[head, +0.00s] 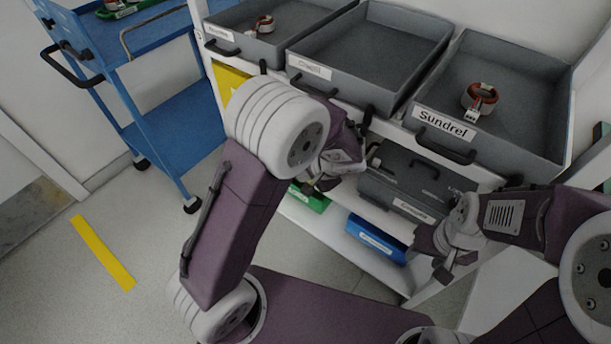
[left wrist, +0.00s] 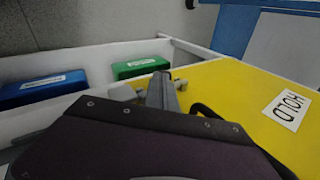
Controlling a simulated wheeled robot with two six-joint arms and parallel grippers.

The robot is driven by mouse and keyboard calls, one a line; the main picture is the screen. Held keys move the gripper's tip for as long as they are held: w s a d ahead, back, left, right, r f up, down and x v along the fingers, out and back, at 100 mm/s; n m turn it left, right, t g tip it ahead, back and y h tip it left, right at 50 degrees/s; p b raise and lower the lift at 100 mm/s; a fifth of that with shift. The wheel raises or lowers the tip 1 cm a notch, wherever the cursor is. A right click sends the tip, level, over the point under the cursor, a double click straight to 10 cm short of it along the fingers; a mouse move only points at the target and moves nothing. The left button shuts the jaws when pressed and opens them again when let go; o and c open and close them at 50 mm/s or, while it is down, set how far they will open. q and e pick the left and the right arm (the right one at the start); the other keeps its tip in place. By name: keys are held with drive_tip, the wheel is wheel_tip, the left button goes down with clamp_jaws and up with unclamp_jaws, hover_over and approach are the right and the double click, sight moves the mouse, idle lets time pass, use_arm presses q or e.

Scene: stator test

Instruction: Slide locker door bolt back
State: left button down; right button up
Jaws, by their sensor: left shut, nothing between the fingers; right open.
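The yellow locker door (head: 229,80) shows in the head view only as a strip behind my left arm. In the left wrist view the yellow door (left wrist: 235,85) fills the right side and carries a white HOLD label (left wrist: 286,108). My left gripper (head: 318,184) is shut and empty, low in front of the cabinet. In the left wrist view its grey fingers (left wrist: 162,92) reach to the door's edge. Small pale grey parts (left wrist: 180,86) sit beside the fingertips; I cannot tell whether they are the bolt or whether the fingers touch them. My right gripper (head: 442,268) is open at the cabinet's right.
Grey drawers, one labelled Sundrel (head: 445,123), stand out above my arms; a coil part (head: 479,99) lies in it. A grey case (head: 410,183), a green box (head: 314,199) and a blue box (head: 375,240) occupy the shelves. A blue cart (head: 165,112) stands left.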

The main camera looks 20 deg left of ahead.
use_arm(q)
drive_tip(key=p+v, duration=0.3)
drive_tip(key=v, duration=0.6)
drive_tip(key=shift+f, duration=0.1)
